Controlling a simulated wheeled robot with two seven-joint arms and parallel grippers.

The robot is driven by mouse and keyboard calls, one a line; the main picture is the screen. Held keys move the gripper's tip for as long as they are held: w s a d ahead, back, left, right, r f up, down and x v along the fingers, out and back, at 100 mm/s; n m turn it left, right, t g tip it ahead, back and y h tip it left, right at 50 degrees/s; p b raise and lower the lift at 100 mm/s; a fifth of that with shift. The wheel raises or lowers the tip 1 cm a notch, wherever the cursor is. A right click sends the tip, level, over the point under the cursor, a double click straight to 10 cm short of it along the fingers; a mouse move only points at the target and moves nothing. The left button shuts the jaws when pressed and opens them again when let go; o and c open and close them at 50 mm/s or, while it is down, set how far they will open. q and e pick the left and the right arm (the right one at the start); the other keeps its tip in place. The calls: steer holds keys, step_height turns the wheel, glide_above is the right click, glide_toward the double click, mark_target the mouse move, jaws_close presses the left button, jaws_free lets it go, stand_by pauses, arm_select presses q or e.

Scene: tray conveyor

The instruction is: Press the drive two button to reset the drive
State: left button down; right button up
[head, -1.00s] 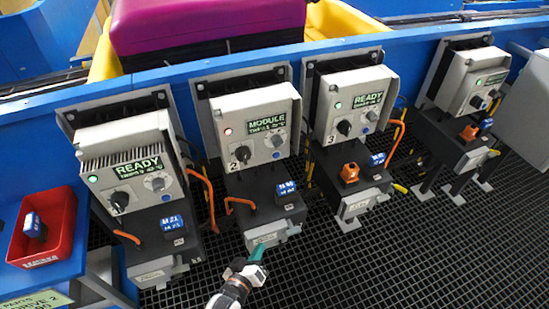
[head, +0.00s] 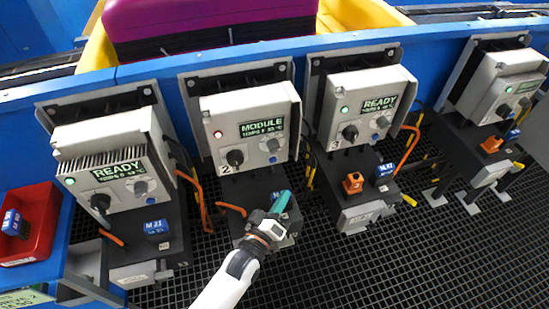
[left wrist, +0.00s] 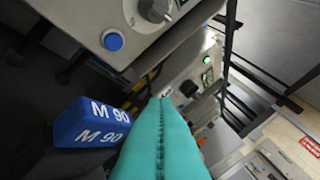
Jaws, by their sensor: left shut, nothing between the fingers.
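Drive two (head: 220,120) is a grey box with a red light, a display reading MODULE, a black knob and a grey knob. Its small blue button (head: 272,160) is low on the right of the face. In the left wrist view the blue button (left wrist: 113,40) is up and left of my fingertips, below the grey knob. My left gripper (head: 281,201) has teal fingers, shut and empty, below the button and apart from it; the fingers also show in the left wrist view (left wrist: 160,108). A blue M 90 module (left wrist: 95,122) sits beside them. My right gripper is not in view.
Neighbouring drives with green lights and READY displays stand left (head: 100,170) and right (head: 365,105), with orange cables between. A red bin (head: 35,225) holding a blue module is at far left. Dark grating (head: 430,260) lies in front.

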arm_select(q)
steer(key=b, duration=0.3)
glide_toward(280, 156)
steer(key=w+d, duration=0.3)
steer(key=shift+a+r, duration=0.1)
stand_by(1.2)
steer(key=shift+w, duration=0.15)
stand_by(0.7)
steer(key=shift+w+a, duration=0.1)
steer(key=shift+w, duration=0.15)
steer(key=shift+w+a+b, duration=0.15)
steer(key=shift+w+b, duration=0.2)
steer(key=shift+w, duration=0.05)
stand_by(0.8)
steer(key=shift+s, duration=0.1)
steer(key=shift+s+d+p, duration=0.25)
steer(key=shift+s+p, duration=0.25)
steer(key=shift+s, duration=0.2)
